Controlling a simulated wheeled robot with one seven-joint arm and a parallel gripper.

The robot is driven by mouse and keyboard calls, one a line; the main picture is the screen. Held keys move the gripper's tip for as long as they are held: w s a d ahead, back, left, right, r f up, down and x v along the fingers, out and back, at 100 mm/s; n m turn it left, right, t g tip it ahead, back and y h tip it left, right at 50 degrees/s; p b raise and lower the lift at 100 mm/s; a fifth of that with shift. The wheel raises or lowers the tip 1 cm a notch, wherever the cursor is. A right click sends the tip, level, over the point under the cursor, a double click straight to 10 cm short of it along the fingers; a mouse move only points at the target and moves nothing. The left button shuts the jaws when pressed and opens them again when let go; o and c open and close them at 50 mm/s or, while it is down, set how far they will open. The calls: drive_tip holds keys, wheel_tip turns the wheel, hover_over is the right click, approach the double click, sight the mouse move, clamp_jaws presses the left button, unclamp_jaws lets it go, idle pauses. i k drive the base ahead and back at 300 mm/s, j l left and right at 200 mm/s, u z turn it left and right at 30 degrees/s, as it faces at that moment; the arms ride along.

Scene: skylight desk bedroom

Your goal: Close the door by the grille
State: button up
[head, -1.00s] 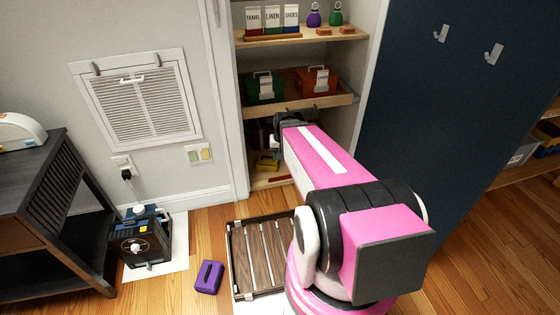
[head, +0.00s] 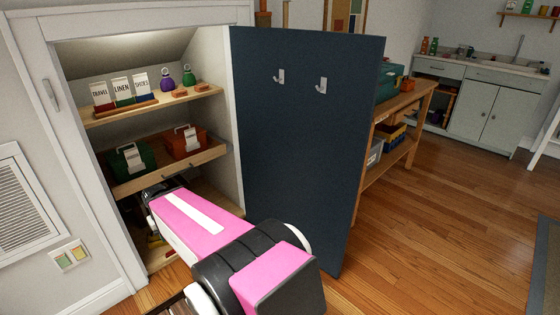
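The dark blue door (head: 300,150) stands wide open at the right side of a built-in closet. Its face towards me carries two metal hooks, and its far edge reaches out over the wood floor. The white slatted grille (head: 25,205) is on the wall left of the closet, cut off by the picture's left edge. My gripper (head: 152,192) is at the far end of my pink arm, in front of the closet's lower shelves and left of the door, apart from the door. Its fingers are small and partly hidden, so their opening does not show.
The closet's upper shelf (head: 100,118) holds labelled bags, bottles and small blocks. The middle shelf (head: 135,186) holds a green box and an orange box. A wooden workbench (head: 405,100) stands behind the door. Open floor (head: 440,220) lies to the right.

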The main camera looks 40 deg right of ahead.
sight(306, 99)
drive_tip(key=k+l, duration=0.25)
drive_tip(key=k, duration=0.15)
drive_tip(key=k+l+u, duration=0.15)
drive_tip(key=k+l, duration=0.35)
drive_tip(key=k, duration=0.35)
drive_tip(key=k+l+u, duration=0.15)
drive_tip(key=l, duration=0.3)
drive_tip(key=k+l+u, duration=0.1)
drive_tip(key=k+l, duration=0.15)
drive_tip(key=l, duration=0.2)
drive_tip(key=k+l+u, duration=0.15)
drive_tip(key=l, duration=0.25)
drive_tip(key=k+l+u, duration=0.1)
drive_tip(key=k+l, duration=0.25)
drive_tip(key=l+u, duration=0.4)
drive_tip(key=l, duration=2.65)
drive_tip(key=i, duration=0.05)
